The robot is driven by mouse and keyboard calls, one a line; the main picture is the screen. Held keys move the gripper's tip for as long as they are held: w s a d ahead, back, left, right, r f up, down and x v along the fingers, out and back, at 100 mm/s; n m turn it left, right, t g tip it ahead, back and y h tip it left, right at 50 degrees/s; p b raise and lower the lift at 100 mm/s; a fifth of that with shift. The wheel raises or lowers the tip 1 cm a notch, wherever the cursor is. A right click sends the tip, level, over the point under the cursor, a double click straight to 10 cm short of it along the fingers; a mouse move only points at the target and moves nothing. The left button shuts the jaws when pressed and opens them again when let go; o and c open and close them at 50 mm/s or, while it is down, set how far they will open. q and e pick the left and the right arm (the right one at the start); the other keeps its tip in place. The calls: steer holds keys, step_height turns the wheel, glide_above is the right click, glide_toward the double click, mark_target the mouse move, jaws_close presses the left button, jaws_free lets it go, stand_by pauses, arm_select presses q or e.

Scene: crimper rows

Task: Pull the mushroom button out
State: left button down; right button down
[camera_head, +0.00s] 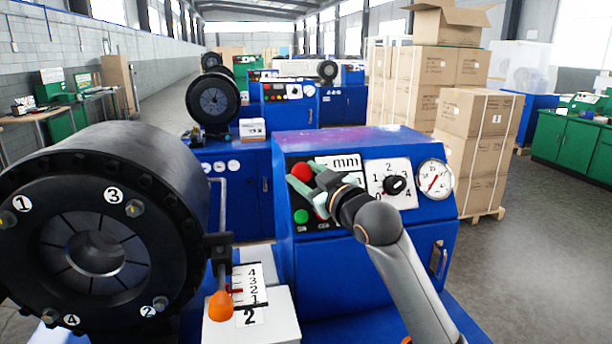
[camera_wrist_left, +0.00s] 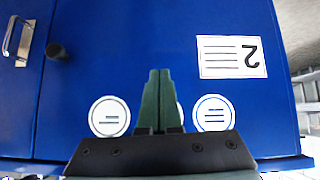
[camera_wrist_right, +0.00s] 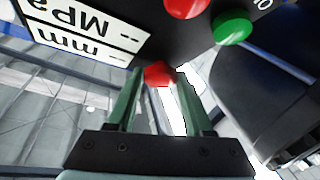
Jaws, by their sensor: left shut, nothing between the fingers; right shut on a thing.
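The red mushroom button (camera_head: 302,171) sits on the black control panel of the blue machine. My right gripper (camera_head: 304,176) reaches it from the right, one green finger on each side. In the right wrist view the red button (camera_wrist_right: 158,75) shows between the fingertips, and the gripper is shut on it. I cannot tell how far out the button stands. My left gripper (camera_wrist_left: 159,75) shows only in the left wrist view. It is shut and empty, with its fingers together in front of a blue cabinet face (camera_wrist_left: 130,40).
A green button (camera_head: 301,216) sits below the mushroom button. Another red button (camera_wrist_right: 186,6) is beside the green one in the right wrist view. A rotary knob (camera_head: 395,185) and gauge (camera_head: 434,179) lie to the right. The black crimper head (camera_head: 185,200) and an orange-tipped lever (camera_head: 220,305) stand left.

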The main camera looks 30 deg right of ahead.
stand_by(0.5)
steer(key=shift+s+a+r+p, duration=0.1)
steer(key=shift+s+r+p, duration=0.2)
steer(key=shift+p, duration=0.4)
steer(key=shift+s, duration=0.1)
steer(key=shift+f, duration=0.1)
steer(key=c, duration=0.7)
jaws_free()
steer(key=shift+o, duration=0.6)
steer(key=shift+s, duration=0.15)
steer(key=s+b, duration=0.2)
steer(key=s, duration=1)
steer(key=shift+s, duration=0.25)
